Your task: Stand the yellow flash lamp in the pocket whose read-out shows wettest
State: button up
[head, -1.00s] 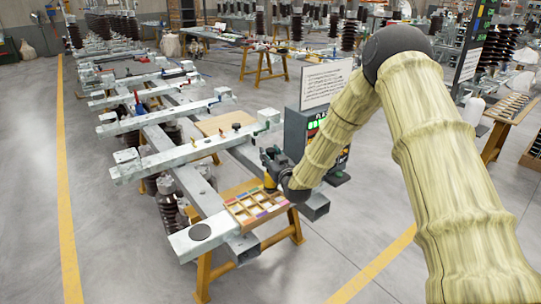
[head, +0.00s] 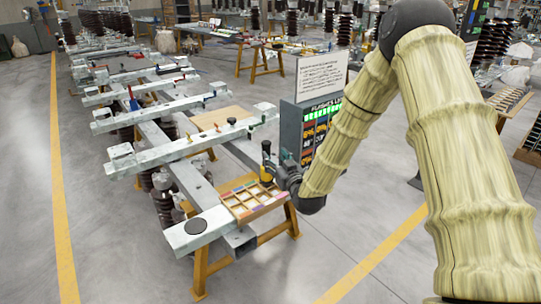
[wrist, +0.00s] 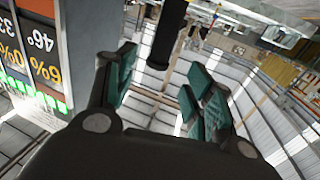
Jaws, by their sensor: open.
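The yellow flash lamp (head: 266,173) with a dark upper part stands upright at the back right of the pocketed wooden tray (head: 262,211). I cannot tell which pocket it is in, as its foot is partly hidden. My gripper (head: 277,171) is open, just right of the lamp. In the wrist view, the teal finger pads (wrist: 162,85) are spread apart, with a dark cylinder (wrist: 168,35), likely the lamp's upper part, beyond and between them. The read-out board (head: 308,124) has coloured percentage panels. My arm hides part of it. The wrist view shows it tilted and cropped (wrist: 35,50).
The tray sits on a yellow trestle (head: 203,276) beside steel beams (head: 200,232). A white text sign (head: 322,77) stands above the board. A beam with small coloured parts (head: 190,146) runs behind the tray. Grey floor is open in front.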

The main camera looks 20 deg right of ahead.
jog(key=s+a+f+g, duration=0.2)
jog(key=s+f+g, duration=0.2)
jog(key=s+f, duration=0.8)
jog(key=s+a+f+g, duration=0.2)
jog(key=s+f+g, duration=0.2)
jog(key=s+f, duration=0.75)
jog(key=s+f+g, duration=0.3)
jog(key=s+f, duration=0.2)
jog(key=s, duration=0.5)
jog(key=s+f+m+g+h, duration=0.1)
jog(key=s+f+g, duration=0.2)
jog(key=s, duration=0.8)
jog(key=s+a+f+g, duration=0.1)
jog(key=s+f+g, duration=0.3)
jog(key=s+f, duration=0.3)
jog(key=s, duration=0.3)
jog(key=shift+s+h, duration=0.15)
jog(key=shift+h, duration=0.15)
jog(key=shift+m, duration=0.3)
